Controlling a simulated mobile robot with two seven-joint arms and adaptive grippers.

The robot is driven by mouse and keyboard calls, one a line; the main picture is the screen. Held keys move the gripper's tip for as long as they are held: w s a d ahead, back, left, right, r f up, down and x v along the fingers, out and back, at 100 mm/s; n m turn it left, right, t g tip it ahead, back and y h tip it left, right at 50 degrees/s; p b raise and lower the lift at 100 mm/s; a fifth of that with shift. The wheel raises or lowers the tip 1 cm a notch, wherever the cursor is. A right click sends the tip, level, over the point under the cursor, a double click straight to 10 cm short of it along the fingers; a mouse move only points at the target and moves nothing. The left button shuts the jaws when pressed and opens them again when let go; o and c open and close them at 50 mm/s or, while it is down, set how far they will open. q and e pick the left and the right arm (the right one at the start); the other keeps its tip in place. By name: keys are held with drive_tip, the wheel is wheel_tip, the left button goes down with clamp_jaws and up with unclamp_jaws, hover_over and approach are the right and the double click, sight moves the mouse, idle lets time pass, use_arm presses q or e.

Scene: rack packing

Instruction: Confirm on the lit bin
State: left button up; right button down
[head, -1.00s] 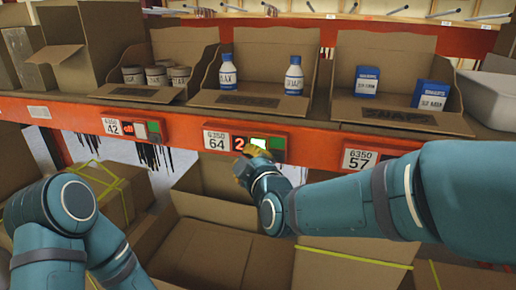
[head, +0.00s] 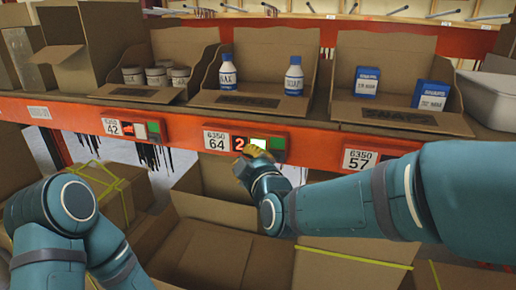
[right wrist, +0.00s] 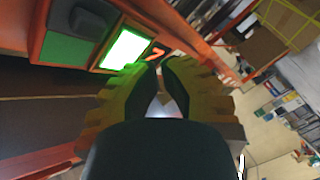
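The lit bin's label unit 64 (head: 217,140) is on the orange shelf beam, with a red 2 display (head: 240,142), a bright white button (head: 258,144) and a green button (head: 277,144). Above it is a cardboard bin (head: 262,101) with two white-and-blue bottles. My right gripper (head: 257,151) is just in front of the unit, around the white button's lower edge. In the right wrist view my gripper (right wrist: 160,66) looks shut and empty, its tips beside the glowing white button (right wrist: 124,48) and red digit (right wrist: 154,53). I cannot tell whether it touches. My left gripper is out of view.
Unlit units 42 (head: 130,128) and 57 (head: 360,159) sit on the same beam to either side. Bins of jars and blue-and-white boxes stand above them. Open cardboard boxes (head: 215,225) are below the beam.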

drive_tip(key=shift+w, duration=0.1)
drive_tip(key=shift+w+d, duration=0.1)
drive_tip(key=shift+w, duration=0.2)
drive_tip(key=shift+w+d, duration=0.15)
drive_tip(key=shift+w, duration=0.25)
idle(0.7)
drive_tip(key=shift+s, duration=0.15)
drive_tip(key=shift+s+a, duration=0.25)
drive_tip(key=shift+s, duration=0.4)
drive_tip(key=s+p, duration=0.1)
drive_tip(key=s+a, duration=0.1)
drive_tip(key=s, duration=0.1)
drive_tip(key=s+p, duration=0.1)
drive_tip(key=shift+s+a+p, duration=0.3)
drive_tip(key=shift+s, duration=0.1)
